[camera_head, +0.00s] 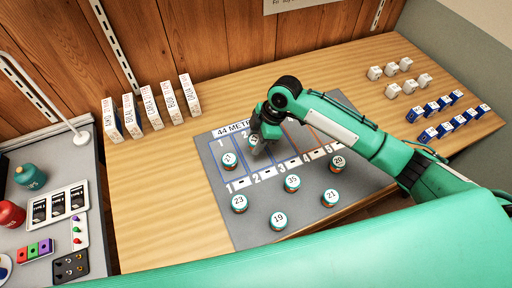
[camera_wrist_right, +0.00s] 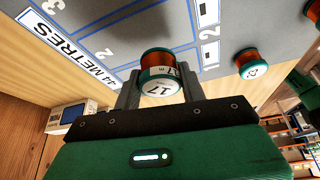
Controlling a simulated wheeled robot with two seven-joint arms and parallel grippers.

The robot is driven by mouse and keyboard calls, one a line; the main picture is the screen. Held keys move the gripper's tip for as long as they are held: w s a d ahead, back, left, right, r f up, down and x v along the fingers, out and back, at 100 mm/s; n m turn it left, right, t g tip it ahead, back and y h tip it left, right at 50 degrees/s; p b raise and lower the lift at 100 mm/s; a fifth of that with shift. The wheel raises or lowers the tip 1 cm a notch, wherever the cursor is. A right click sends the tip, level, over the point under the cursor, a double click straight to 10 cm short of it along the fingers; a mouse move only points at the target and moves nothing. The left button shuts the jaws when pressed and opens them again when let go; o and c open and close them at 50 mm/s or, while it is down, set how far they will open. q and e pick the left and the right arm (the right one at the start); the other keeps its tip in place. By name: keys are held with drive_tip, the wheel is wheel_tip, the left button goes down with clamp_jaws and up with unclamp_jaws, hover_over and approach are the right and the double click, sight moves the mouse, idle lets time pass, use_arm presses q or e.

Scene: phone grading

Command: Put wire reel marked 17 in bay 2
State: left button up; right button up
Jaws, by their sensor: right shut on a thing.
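The wire reel marked 17 (camera_head: 252,139), copper-coloured with teal ends and a white label, shows between my right gripper's fingers; it is large in the right wrist view (camera_wrist_right: 159,72). My right gripper (camera_head: 258,146) is shut on it, over the upper part of bay 2 on the grey mat (camera_head: 234,222). I cannot tell whether the reel touches the mat. The mat has numbered bays 1 to 5 under a heading "44 METRES", partly covered by my arm. My left gripper is not in view.
Another reel (camera_head: 229,161) stands in bay 1, left of my gripper. A reel marked 20 (camera_head: 338,163) is near bay 5. Reels 23 (camera_head: 239,203), 35 (camera_head: 292,183), 19 (camera_head: 278,220) and 21 (camera_head: 330,197) stand in front of the bays. White boxes (camera_head: 151,110) line the back left.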

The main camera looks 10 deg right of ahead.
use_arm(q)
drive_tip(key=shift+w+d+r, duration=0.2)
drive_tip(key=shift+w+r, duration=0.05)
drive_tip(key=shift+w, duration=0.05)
use_arm(e)
drive_tip(key=shift+f, duration=2.5)
drive_tip(key=o, duration=1)
drive_tip(key=shift+f, duration=0.1)
drive_tip(key=shift+c, duration=0.2)
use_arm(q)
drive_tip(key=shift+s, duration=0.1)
use_arm(e)
drive_tip(key=shift+d+r, duration=0.2)
drive_tip(key=shift+r, duration=0.3)
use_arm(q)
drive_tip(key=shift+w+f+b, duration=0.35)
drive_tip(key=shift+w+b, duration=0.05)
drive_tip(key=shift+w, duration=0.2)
use_arm(e)
drive_tip(key=v, duration=1.1)
